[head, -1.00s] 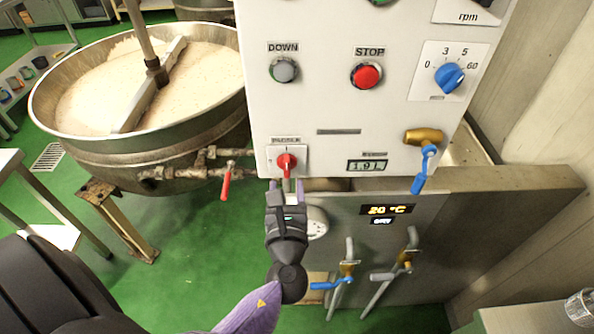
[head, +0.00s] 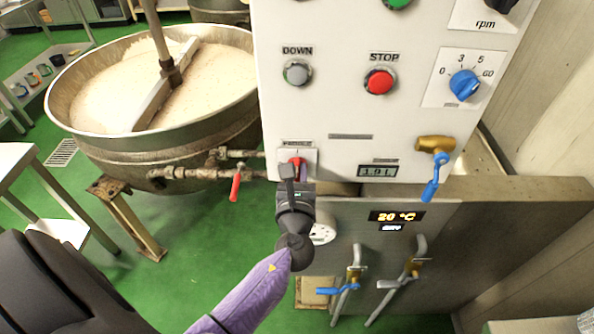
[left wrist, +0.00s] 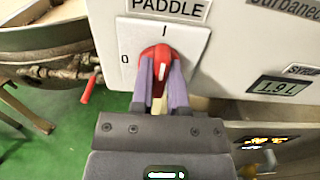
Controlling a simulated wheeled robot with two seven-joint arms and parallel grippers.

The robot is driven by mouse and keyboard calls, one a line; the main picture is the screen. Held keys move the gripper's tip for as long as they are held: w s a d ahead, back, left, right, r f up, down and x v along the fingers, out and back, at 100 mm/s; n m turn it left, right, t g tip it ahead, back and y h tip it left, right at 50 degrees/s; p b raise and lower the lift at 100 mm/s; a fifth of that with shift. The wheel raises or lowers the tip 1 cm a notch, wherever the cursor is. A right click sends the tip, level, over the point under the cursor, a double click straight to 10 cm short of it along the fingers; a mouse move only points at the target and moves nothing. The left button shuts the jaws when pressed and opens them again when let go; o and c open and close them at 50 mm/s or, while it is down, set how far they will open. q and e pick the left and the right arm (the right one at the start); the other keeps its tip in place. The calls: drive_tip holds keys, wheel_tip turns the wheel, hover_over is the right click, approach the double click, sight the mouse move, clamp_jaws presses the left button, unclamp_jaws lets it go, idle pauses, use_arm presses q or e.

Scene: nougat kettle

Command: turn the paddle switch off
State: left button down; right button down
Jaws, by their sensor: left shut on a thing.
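The paddle switch (head: 297,165) is a red rotary knob on a white plate at the lower left of the control panel. In the left wrist view the red knob (left wrist: 157,62) sits under the PADDLE label, with 0 at the left and I at the top. Its white mark looks close to upright, near the I. My left gripper (left wrist: 160,88) has its two purple fingers on either side of the knob, shut on it. In the head view my left gripper (head: 296,180) hides part of the knob. My right gripper is not in view.
The panel (head: 335,110) also carries a grey DOWN button (head: 297,72), a red STOP button (head: 379,81), a blue dial (head: 464,85) and a blue-handled valve (head: 434,165). A large kettle (head: 150,90) with a red-handled pipe valve (head: 236,186) stands at the left.

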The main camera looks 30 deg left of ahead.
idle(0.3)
use_arm(q)
drive_tip(key=n+b, duration=0.1)
drive_tip(key=n, duration=0.3)
drive_tip(key=shift+a+f, duration=0.1)
drive_tip(key=shift+f, duration=0.05)
drive_tip(key=n+b, duration=0.2)
drive_tip(key=n, duration=0.3)
drive_tip(key=n+b, duration=0.2)
drive_tip(key=n, duration=0.2)
drive_tip(key=shift+s+a+f+n, duration=0.1)
drive_tip(key=shift+f+n, duration=0.05)
drive_tip(key=shift+n, duration=0.25)
drive_tip(key=shift+n+b, duration=0.95)
drive_tip(key=shift+n, duration=1.25)
drive_tip(key=c, duration=0.6)
unclamp_jaws()
